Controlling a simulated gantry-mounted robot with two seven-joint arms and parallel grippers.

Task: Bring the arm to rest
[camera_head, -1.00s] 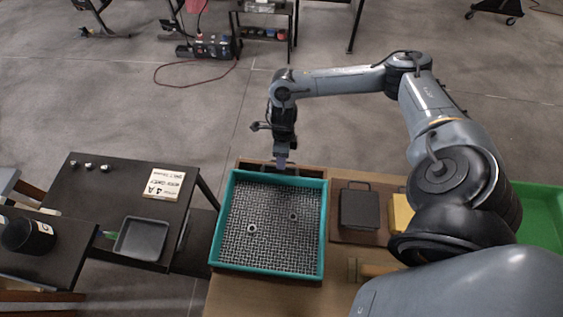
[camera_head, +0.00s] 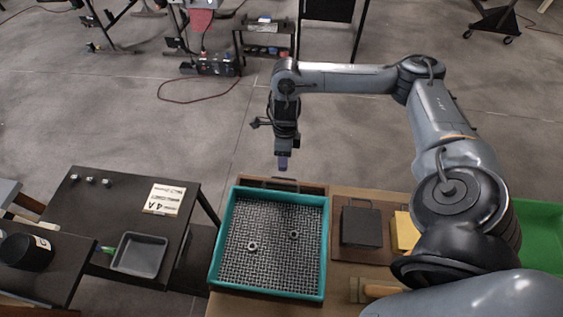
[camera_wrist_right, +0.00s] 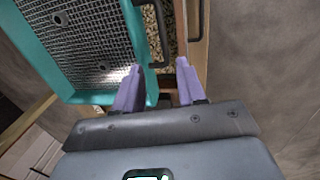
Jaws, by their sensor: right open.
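My right gripper (camera_head: 283,163) hangs pointing down just beyond the far edge of the teal-framed mesh tray (camera_head: 214,245). It is raised above the bench and empty. In the right wrist view the right gripper's (camera_wrist_right: 158,85) two purple fingers are apart with nothing between them. The tray's teal rim (camera_wrist_right: 142,50) shows beyond the left finger. My right arm (camera_head: 345,78) reaches in from the right and bends over the bench. My left gripper is in neither view.
Two small rings (camera_head: 252,246) lie on the mesh. A dark block (camera_head: 361,227) and a yellow block (camera_head: 405,232) sit right of the tray. A green bin (camera_head: 540,230) is at far right. A dark side table (camera_head: 105,215) holds a grey pan (camera_head: 139,255).

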